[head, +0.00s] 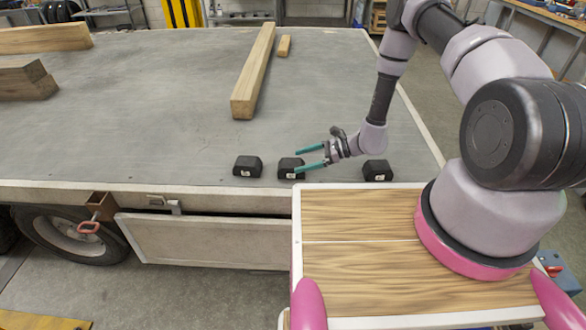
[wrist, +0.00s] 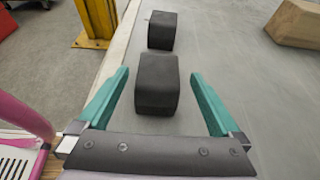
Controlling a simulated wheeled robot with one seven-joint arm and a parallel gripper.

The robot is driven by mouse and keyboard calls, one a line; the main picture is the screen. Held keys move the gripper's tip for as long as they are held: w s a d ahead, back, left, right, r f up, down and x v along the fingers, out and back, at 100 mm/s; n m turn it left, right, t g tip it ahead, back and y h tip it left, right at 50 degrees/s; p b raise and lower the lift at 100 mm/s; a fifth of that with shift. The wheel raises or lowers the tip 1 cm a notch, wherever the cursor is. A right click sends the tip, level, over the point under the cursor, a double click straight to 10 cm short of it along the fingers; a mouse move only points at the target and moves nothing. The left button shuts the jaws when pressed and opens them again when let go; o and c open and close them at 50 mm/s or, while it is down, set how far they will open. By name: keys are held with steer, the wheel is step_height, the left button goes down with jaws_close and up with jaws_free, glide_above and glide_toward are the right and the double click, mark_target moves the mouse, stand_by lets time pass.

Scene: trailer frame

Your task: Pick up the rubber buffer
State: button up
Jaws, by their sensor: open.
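The middle buffer (head: 289,167) also shows in the wrist view (wrist: 157,88), between the two fingers. The left buffer (head: 247,166) shows beyond it in the wrist view (wrist: 162,30). The right buffer (head: 377,170) stands below my wrist. My gripper (head: 298,161) is open, its teal fingers (wrist: 159,74) to either side of the middle buffer in the picture. No contact is visible; its exact height over the buffer is unclear.
A long wooden beam (head: 254,72) and a small wood block (head: 284,46) lie farther back on the deck (head: 160,110). More timbers (head: 25,80) lie at the left. The middle of the deck is clear. The deck's near edge drops off just before the buffers.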

mark_target(282, 166)
steer(key=x, duration=0.7)
steer(key=shift+s+a+f, duration=0.1)
steer(key=shift+a+f, duration=0.2)
steer(key=shift+f, duration=0.05)
jaws_close()
